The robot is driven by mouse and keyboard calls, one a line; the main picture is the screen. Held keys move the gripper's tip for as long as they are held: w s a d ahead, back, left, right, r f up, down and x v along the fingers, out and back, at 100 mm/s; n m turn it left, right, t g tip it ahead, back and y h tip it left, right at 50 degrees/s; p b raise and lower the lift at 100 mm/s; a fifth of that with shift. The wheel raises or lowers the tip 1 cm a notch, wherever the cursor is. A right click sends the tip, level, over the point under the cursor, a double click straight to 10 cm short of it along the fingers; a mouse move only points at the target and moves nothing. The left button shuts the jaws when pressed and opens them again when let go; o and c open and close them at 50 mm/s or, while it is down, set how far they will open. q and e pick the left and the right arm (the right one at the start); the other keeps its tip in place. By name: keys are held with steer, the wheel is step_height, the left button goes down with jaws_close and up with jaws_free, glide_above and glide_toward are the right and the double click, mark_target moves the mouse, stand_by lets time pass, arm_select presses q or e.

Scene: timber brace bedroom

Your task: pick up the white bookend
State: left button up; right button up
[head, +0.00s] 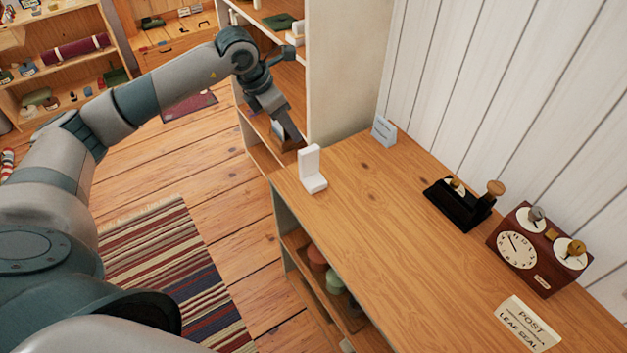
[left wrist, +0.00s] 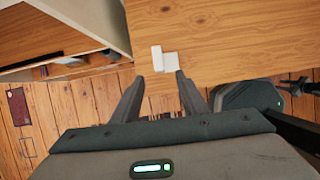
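The white bookend (head: 312,170) is an L-shaped block standing upright near the left corner of the wooden cabinet top (head: 390,220). In the left wrist view the bookend (left wrist: 158,58) lies beyond the gap between the fingertips. My left gripper (head: 286,140) is just behind and left of the bookend in the head view, by the tall shelf's edge. The left wrist view shows its two fingers (left wrist: 158,85) spread apart with nothing between them. The gripper does not appear to touch the bookend.
A pale blue card (head: 384,131), a black stamp holder (head: 460,203), a brown clock box (head: 538,250) and a paper sign (head: 527,323) stand on the cabinet top. A tall shelf unit (head: 340,70) rises behind the bookend. The top around the bookend's right is clear.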

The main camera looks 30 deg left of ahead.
mark_target(305, 151)
arm_select(q)
steer(key=b+x, duration=0.3)
steer(key=x, duration=0.7)
steer(key=shift+a+f+b, duration=0.1)
steer(key=shift+b, duration=0.25)
steer(key=shift+w+f, duration=0.15)
steer(key=shift+f, duration=0.2)
arm_select(e)
steer(key=f, duration=0.1)
steer(key=w+f, duration=0.1)
steer(key=f, duration=0.2)
steer(key=shift+w+a, duration=0.3)
steer(key=shift+w, duration=0.05)
arm_select(q)
steer(key=shift+f, duration=0.1)
arm_select(e)
steer(key=shift+s, duration=0.1)
